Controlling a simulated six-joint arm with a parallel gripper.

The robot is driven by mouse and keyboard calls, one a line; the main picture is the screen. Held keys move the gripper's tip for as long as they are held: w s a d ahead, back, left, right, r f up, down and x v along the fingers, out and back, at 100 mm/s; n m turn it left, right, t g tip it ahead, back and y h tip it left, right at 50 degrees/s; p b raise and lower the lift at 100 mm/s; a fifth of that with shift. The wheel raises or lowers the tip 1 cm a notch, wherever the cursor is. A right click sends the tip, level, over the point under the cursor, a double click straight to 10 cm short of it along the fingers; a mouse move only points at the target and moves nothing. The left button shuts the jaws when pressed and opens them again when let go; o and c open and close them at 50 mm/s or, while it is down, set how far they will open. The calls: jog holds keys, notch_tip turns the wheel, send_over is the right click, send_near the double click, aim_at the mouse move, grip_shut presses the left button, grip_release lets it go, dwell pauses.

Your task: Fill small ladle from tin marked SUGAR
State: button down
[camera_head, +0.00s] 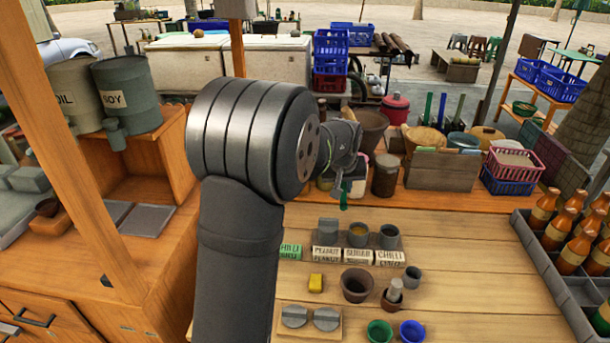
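A row of small grey tins stands on a rack at the middle of the wooden table, with white labels in front. The label that appears to read SUGAR (358,255) is in front of the middle tin (358,235), which is open and holds something yellow-brown. Tins with PEANUT and CHILI labels flank it. My gripper (343,196) is above and behind the rack, mostly hidden by my dark wrist. A small green piece shows below it; I cannot tell whether it is held or part of a ladle. No small ladle is clearly visible.
A bottle crate (540,272) is at right. Bare table lies between rack and crate.

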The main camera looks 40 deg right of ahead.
jog(key=shift+h, duration=0.3)
jog(key=shift+s+d+f, duration=0.55)
jog(key=shift+d+f, duration=0.1)
jog(key=shift+f, duration=1.2)
jog(key=shift+s+d+f, duration=0.55)
jog(key=shift+d+f, duration=0.15)
jog(key=shift+f, duration=1.2)
jog(key=shift+s+d+f, duration=0.55)
jog(key=shift+d+f, duration=0.1)
jog(key=shift+f, duration=1.2)
jog(key=shift+f, duration=0.1)
jog(key=shift+f, duration=0.35)
notch_tip(320, 180, up, 6)
jog(key=shift+r, duration=0.25)
